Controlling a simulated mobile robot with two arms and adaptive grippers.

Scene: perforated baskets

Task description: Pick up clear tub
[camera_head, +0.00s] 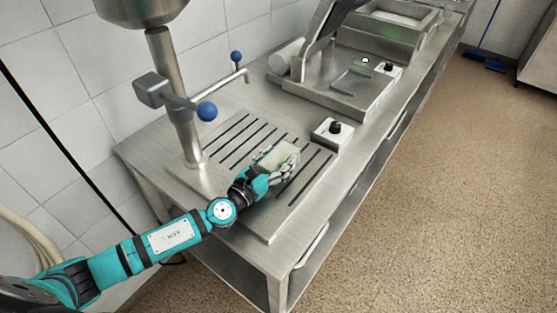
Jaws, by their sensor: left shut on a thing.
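A pale, box-like thing that looks like the clear tub (266,154) is at the slotted plate on the steel table. My left gripper (284,158) reaches in from the left and is shut on it. The fingers cover part of the tub. I cannot tell whether the tub rests on the slots or is held slightly above them. My right gripper is not in view.
The slotted plate (224,182) lies on a long steel table (155,150). A vertical steel post (179,110) with blue knobs stands left of the tub. A small box with a black knob (333,132) is to the right. A steel machine (312,48) stands farther back.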

